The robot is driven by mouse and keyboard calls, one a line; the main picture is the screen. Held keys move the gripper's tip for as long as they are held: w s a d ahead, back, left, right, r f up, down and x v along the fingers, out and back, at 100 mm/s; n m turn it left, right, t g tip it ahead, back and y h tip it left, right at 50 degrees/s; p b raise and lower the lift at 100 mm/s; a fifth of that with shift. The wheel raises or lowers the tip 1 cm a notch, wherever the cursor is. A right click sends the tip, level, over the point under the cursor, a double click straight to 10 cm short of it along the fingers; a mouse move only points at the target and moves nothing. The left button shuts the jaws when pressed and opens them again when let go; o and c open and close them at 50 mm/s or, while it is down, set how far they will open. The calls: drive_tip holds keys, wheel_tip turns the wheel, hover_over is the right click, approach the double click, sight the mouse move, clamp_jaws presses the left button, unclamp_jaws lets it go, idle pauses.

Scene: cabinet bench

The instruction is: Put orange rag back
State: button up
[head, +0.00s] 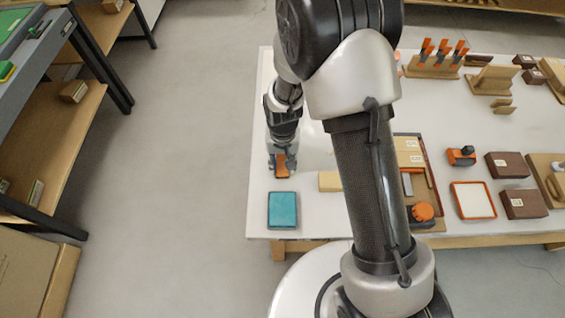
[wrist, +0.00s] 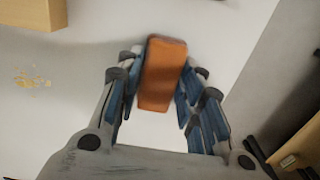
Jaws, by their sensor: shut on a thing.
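The orange rag (wrist: 162,75) is a small folded block between the fingers of my gripper (wrist: 160,92) in the wrist view. The fingers are shut on its two sides. In the head view my gripper (head: 282,168) is at the left end of the white bench, with the orange rag (head: 281,170) showing at its tip. A teal pad in a dark tray (head: 282,210) lies just in front of it, near the bench corner. Whether the rag touches the bench top cannot be told.
A wooden block (head: 329,181) lies right of my gripper; another shows in the wrist view (wrist: 33,14). My arm hides part of the bench. A wooden tray (head: 432,190) with tools, an orange-rimmed tray (head: 473,200) and brown boxes (head: 510,165) stand right. Shelves (head: 50,140) stand left across clear floor.

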drive_tip(key=shift+r, duration=0.15)
drive_tip(key=o, duration=0.9)
drive_tip(key=shift+o, duration=0.2)
wheel_tip(320, 180, up, 12)
drive_tip(key=p, duration=0.4)
wheel_tip(320, 180, up, 8)
drive_tip(key=t, duration=0.1)
hover_over(283, 164)
drive_tip(key=d, duration=0.3)
drive_tip(key=s+d+r+t, duration=0.1)
drive_tip(key=s+d+r, duration=0.2)
drive_tip(key=s+r, duration=0.35)
drive_tip(key=s+d+r+t, duration=0.1)
drive_tip(key=s+d+r, duration=0.2)
drive_tip(key=s+r, duration=0.2)
drive_tip(key=s+d+r+t, duration=0.1)
drive_tip(key=s+d+r, duration=0.2)
drive_tip(key=s+r, duration=0.2)
drive_tip(key=s, duration=0.2)
drive_tip(key=shift+s+d+t, duration=0.25)
drive_tip(key=shift+s+t, duration=0.05)
drive_tip(key=shift+s, duration=0.1)
